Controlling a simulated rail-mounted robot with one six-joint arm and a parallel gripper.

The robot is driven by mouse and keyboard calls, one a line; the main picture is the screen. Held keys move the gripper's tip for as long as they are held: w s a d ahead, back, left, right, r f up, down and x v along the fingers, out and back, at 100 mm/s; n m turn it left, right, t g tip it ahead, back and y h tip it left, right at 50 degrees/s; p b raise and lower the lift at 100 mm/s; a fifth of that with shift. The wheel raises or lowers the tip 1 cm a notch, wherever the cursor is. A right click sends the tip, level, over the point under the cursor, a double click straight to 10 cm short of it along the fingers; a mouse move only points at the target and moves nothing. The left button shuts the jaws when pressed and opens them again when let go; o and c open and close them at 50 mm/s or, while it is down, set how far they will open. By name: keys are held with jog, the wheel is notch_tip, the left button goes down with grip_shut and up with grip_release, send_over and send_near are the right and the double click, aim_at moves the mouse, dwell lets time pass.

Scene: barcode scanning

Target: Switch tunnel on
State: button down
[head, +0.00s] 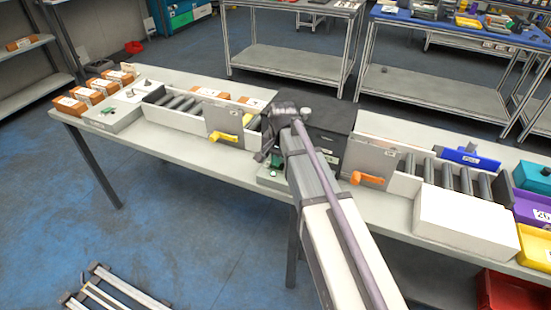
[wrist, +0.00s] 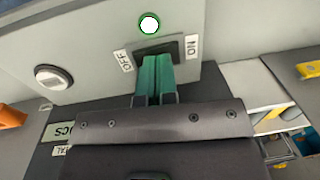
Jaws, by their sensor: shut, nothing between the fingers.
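The tunnel is a dark box (head: 328,130) in the middle of the conveyor bench, partly hidden behind my arm. Its pale control panel (head: 268,178) is at the front edge. In the wrist view the panel has a dark switch (wrist: 170,46) between an OFF label (wrist: 126,61) and an ON label (wrist: 193,46). A round lamp (wrist: 148,24) with a white centre and green ring is beside the switch. My gripper (wrist: 158,62) is shut and empty, its green-tinted fingertips at the switch. I cannot tell whether they press it. In the head view my gripper (head: 269,157) is above the panel.
A grey gate with a yellow handle (head: 223,137) stands left of the tunnel, one with an orange handle (head: 368,179) right. A white box (head: 463,222) and coloured bins are at the right.

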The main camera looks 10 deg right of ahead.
notch_tip(320, 180, up, 14)
jog(key=w+a+p, duration=0.1)
jog(key=p, duration=1.3)
jog(key=shift+a, duration=0.3)
jog(key=shift+w+f, duration=0.1)
jog(key=s+n, duration=0.7)
jog(key=s, duration=1.3)
jog(key=shift+d+n+g+h, duration=0.2)
jog(key=shift+n+g+h, duration=0.1)
jog(key=shift+h, duration=0.1)
